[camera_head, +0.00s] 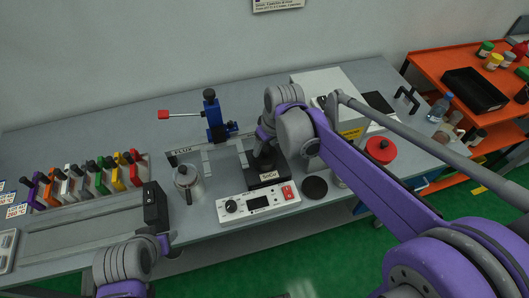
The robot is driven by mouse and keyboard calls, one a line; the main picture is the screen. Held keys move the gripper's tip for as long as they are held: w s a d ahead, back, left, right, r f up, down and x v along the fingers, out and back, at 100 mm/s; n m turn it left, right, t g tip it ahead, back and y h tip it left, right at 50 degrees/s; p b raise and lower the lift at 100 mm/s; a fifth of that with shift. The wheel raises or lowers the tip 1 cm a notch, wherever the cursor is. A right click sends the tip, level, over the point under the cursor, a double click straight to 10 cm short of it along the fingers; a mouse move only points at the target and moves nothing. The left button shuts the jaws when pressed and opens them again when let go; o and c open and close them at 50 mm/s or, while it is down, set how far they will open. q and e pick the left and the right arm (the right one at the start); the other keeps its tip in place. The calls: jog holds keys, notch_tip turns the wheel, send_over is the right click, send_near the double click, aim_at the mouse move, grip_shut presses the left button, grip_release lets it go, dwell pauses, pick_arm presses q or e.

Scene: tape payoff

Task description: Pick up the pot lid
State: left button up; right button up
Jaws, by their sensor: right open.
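A solder pot labelled SnCu (268,177) stands on the bench behind its white control box (258,204). My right gripper (264,163) is open and points down right over this pot. It hides most of the pot's top, so I cannot tell whether a lid lies there or whether the fingers touch it. A flat dark disc (315,188) lies on the bench just right of the control box. A silver canister (187,184) with a dark knob on top stands to the left. My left gripper (155,207) is near the bench's front left; its fingers are not clear.
A blue stand with a red handle (211,115) is behind the pot. Several coloured tools (100,178) stand in a row at left. A red round-topped object (381,149) is at right, partly near my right arm. An orange cart (430,64) stands far right.

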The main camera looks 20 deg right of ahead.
jog(key=shift+s, duration=0.1)
jog(key=shift+c, duration=0.2)
grip_shut()
